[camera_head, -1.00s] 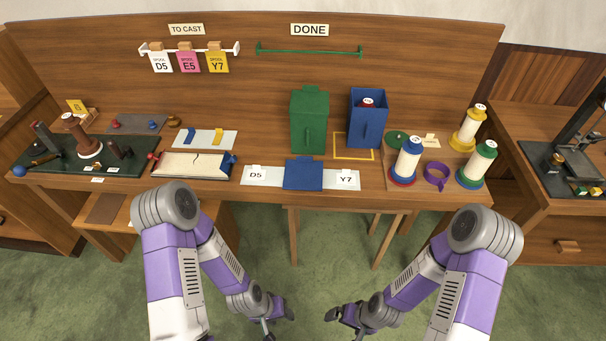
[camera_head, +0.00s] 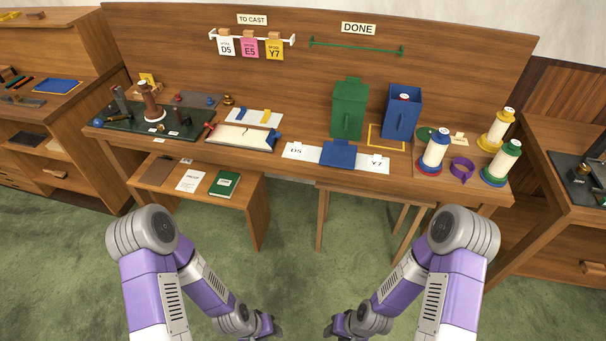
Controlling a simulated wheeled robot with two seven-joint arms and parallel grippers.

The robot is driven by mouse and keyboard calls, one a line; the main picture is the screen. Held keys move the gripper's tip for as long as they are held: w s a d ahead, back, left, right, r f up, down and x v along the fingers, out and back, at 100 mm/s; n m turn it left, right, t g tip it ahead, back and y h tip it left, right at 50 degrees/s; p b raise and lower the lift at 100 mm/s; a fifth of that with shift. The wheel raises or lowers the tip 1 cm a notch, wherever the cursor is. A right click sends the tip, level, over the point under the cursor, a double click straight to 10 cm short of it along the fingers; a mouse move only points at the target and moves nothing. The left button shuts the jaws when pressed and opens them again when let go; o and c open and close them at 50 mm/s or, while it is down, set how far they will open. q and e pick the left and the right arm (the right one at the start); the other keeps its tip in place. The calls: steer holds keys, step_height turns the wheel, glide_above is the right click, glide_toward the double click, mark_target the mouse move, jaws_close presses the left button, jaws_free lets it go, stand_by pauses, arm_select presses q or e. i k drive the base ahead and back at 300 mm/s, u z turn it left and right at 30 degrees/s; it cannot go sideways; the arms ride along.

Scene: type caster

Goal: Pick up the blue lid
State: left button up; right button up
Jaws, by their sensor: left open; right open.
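The blue lid (camera_head: 339,153) lies flat near the front edge of the workbench, on a white strip (camera_head: 374,164) between its D5 and Y7 labels. Behind it to the right stands an open-topped blue box (camera_head: 401,113) with a spool inside. My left gripper (camera_head: 272,328) and my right gripper (camera_head: 331,328) are both low in front of the bench, well away from the lid. Both are open and empty.
A closed green box (camera_head: 349,109) stands behind the lid. A low side table (camera_head: 247,205) stands under the bench's left part. The floor ahead is clear.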

mark_target(338, 153)
steer(key=z, duration=0.1)
steer(key=k, duration=0.45)
steer(key=u, duration=1.5)
steer(key=i, duration=1.45)
steer(key=z, duration=1.15)
steer(key=i, duration=0.75)
steer(key=z, duration=0.8)
